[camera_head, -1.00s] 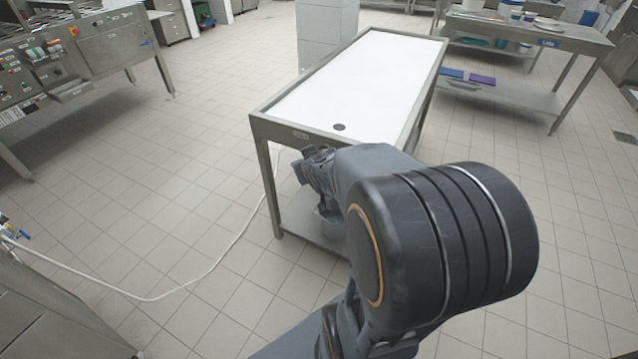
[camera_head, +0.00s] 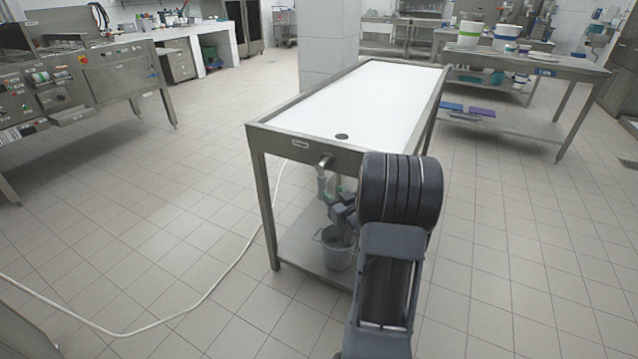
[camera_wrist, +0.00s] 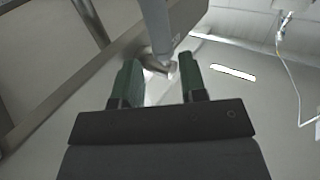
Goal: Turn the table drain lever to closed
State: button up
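The white-topped metal table (camera_head: 300,113) stands ahead, with a dark drain hole (camera_head: 341,136) near its front edge. A metal drain fitting (camera_head: 326,160) sticks out below that edge, and a narrow grey part (camera_head: 322,184) hangs under it. My gripper (camera_head: 337,192) is low in front of the table, beside this fitting. In the wrist view, its two green fingers (camera_wrist: 160,80) are apart. The metal fitting (camera_wrist: 160,68) shows between and beyond the fingertips, with a long grey bar (camera_wrist: 155,28) running to it. I cannot tell whether the fingers touch it, or the lever's setting.
A grey bucket (camera_head: 334,250) stands on the table's lower shelf, below my gripper. A white cable (camera_head: 215,283) runs across the floor at left. A control-panel machine (camera_head: 80,90) is at left, a second table (camera_head: 540,66) at right.

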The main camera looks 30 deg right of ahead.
aim_at(319, 180)
jog(key=w, duration=0.6)
jog(key=w+b, duration=0.1)
jog(key=w, duration=0.2)
jog(key=shift+d, duration=0.4)
grip_shut()
